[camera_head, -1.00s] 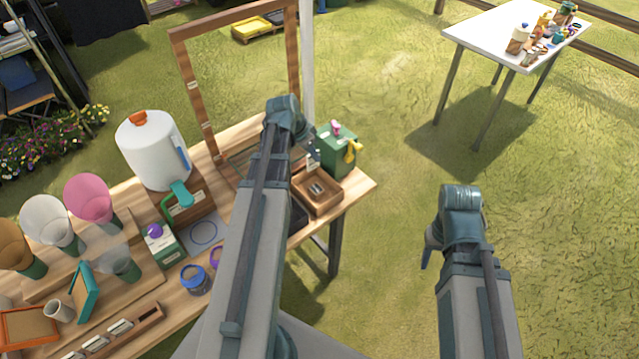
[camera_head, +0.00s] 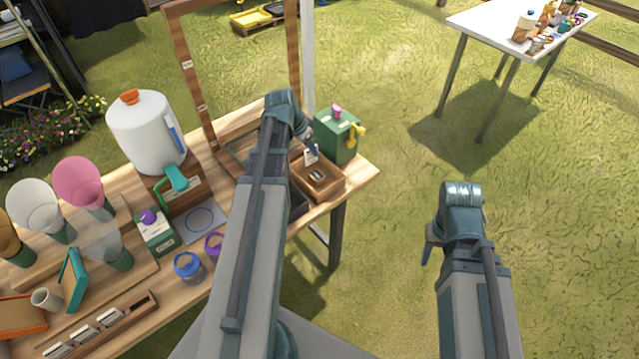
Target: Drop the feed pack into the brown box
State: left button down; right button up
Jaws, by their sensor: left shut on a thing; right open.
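The brown box (camera_head: 327,195) is a small open wooden box near the right end of the wooden table, with a small pale item inside it. My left gripper (camera_head: 308,146) is mostly hidden behind its own arm. It is shut on a small white pack (camera_head: 311,157), which looks like the feed pack. The pack hangs over the back left part of the box; its exact height cannot be told. My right gripper (camera_head: 428,252) is open and empty over the grass, right of the table, partly hidden by its wrist.
A green box (camera_head: 337,140) with a yellow nozzle stands right behind the brown box. A wooden frame (camera_head: 190,85) rises at the table's back. A white table (camera_head: 490,22) stands far off.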

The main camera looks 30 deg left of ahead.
pick_arm(q)
jog(key=c, duration=0.9)
grip_release()
jog(key=shift+f, duration=0.1)
jog(key=shift+o, duration=0.2)
jog(key=p+v, duration=1.3)
jog(key=shift+s+r, duration=0.25)
jog(key=shift+r, duration=0.1)
jog(key=s+d+f+g+y+b, duration=0.1)
jog(key=s+d, duration=0.3)
jog(key=d, duration=0.6)
jog(key=s+d+f+g+y+b, duration=0.1)
jog(key=s+d+f+g+b, duration=0.1)
jog(key=d, duration=0.9)
jog(key=s+d+f+g+y+b, duration=0.1)
jog(key=s+d+f, duration=0.3)
jog(key=d, duration=0.7)
jog(key=shift+s+d+n+b, duration=0.25)
jog(key=shift+s+n+b, duration=0.05)
jog(key=shift+s+b, duration=0.55)
